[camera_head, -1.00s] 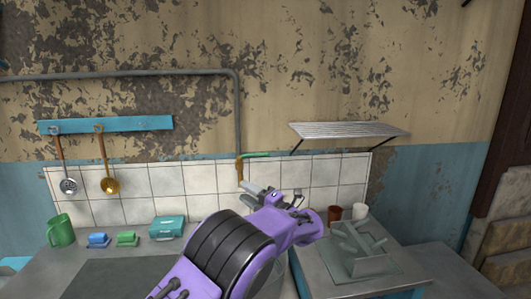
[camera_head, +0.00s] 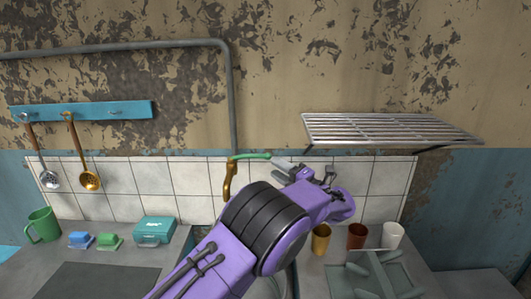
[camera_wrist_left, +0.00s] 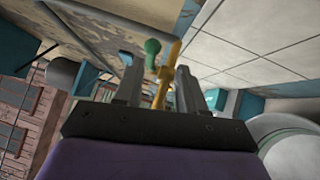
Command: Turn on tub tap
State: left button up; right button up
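The tub tap shows in the head view as a brass pipe (camera_head: 229,180) with a green lever (camera_head: 250,156) on top, against the white tiles. My left gripper (camera_head: 284,167) is just right of the lever's end, its fingers pointing left toward it. In the left wrist view the fingers of the left gripper (camera_wrist_left: 157,92) stand apart with an open gap. The green knob of the lever (camera_wrist_left: 152,49) and the brass pipe (camera_wrist_left: 168,70) show in line with that gap, beyond or near the tips. I cannot tell whether they touch. My right gripper is not in view.
A slatted wall shelf (camera_head: 390,128) juts out above and right of my left gripper. Cups (camera_head: 356,236) and a dish rack (camera_head: 372,278) stand at lower right. A green mug (camera_head: 42,226) and a teal box (camera_head: 154,230) stand at left. Ladles (camera_head: 90,180) hang from a blue rail.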

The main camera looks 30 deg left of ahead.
aim_at(256, 157)
pick_arm(q)
jog(key=a+r+p, duration=0.1)
jog(key=a, duration=0.1)
jog(key=s+a+r+p, duration=0.1)
jog(key=a, duration=0.1)
jog(key=a+r+p, duration=0.1)
jog(key=a, duration=0.2)
jog(key=shift+s+r, duration=0.1)
jog(key=shift+s, duration=0.3)
jog(key=w+a, duration=0.1)
jog(key=w+a+f, duration=0.1)
jog(key=shift+w+f+p, duration=0.3)
jog(key=shift+w+p, duration=0.05)
jog(key=shift+p, duration=0.05)
jog(key=shift+s+r, duration=0.2)
jog(key=shift+s, duration=0.05)
jog(key=shift+s+r, duration=0.15)
jog(key=shift+s, duration=0.1)
jog(key=c, duration=0.4)
grip_shut()
jog(key=shift+w, duration=0.1)
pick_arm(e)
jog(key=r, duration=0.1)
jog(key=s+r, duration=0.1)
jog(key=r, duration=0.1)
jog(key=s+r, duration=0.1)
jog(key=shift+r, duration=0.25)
